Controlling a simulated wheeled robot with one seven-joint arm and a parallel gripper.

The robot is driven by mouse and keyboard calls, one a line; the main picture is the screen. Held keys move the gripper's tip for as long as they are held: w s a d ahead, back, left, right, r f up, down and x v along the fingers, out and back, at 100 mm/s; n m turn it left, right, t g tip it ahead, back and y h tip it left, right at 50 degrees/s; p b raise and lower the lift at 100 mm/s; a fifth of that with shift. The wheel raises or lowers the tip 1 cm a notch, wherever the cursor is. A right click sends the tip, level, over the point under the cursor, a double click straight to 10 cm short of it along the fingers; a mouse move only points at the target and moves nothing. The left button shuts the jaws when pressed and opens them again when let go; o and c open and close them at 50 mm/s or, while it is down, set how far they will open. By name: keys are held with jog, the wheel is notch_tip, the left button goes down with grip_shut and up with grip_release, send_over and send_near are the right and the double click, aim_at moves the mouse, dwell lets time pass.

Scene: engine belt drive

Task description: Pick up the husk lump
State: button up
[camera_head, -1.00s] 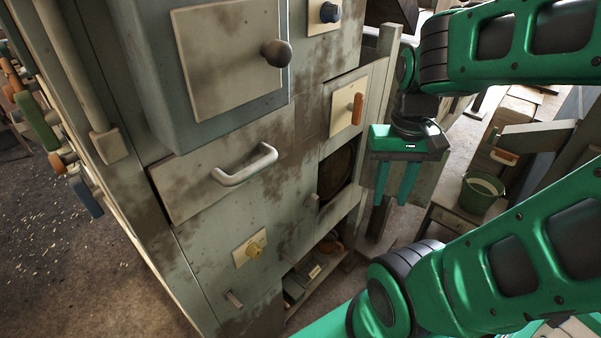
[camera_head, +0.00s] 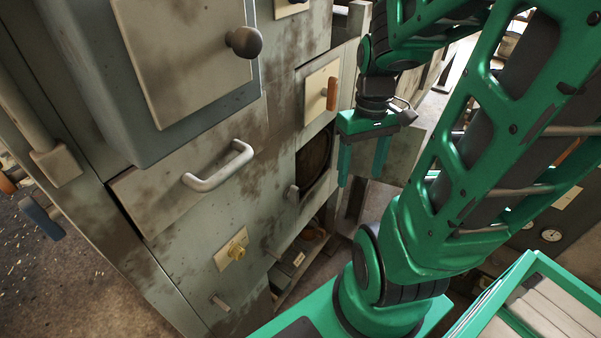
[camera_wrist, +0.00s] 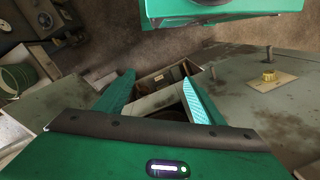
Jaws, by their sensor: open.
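My gripper (camera_head: 362,178) is open and empty, its two green fingers pointing down in front of the machine cabinet's right part. It hangs just right of a dark square opening (camera_head: 314,160) with a brownish, rounded inside. In the wrist view my gripper (camera_wrist: 158,78) has its fingers spread, with the dark edge of an opening (camera_wrist: 168,111) showing between and below them. I cannot make out a husk lump in either view; the inside of the opening is too dark to tell.
The grey cabinet has a protruding box with a black knob (camera_head: 244,42), a drawer handle (camera_head: 218,167) and a yellow knob (camera_head: 236,252). An open door panel (camera_head: 402,155) stands behind my gripper. A low shelf with items (camera_head: 300,258) lies below the opening.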

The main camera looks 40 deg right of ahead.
jog(key=w+d+f+n+y, duration=0.2)
jog(key=w+f+n, duration=0.25)
jog(key=f, duration=0.35)
jog(key=n+t+y, duration=0.6)
jog(key=t, duration=0.5)
send_near(304, 169)
jog(key=x, duration=1.1)
jog(key=shift+w+a+f, duration=0.1)
jog(key=shift+w, duration=0.2)
jog(key=c, duration=1)
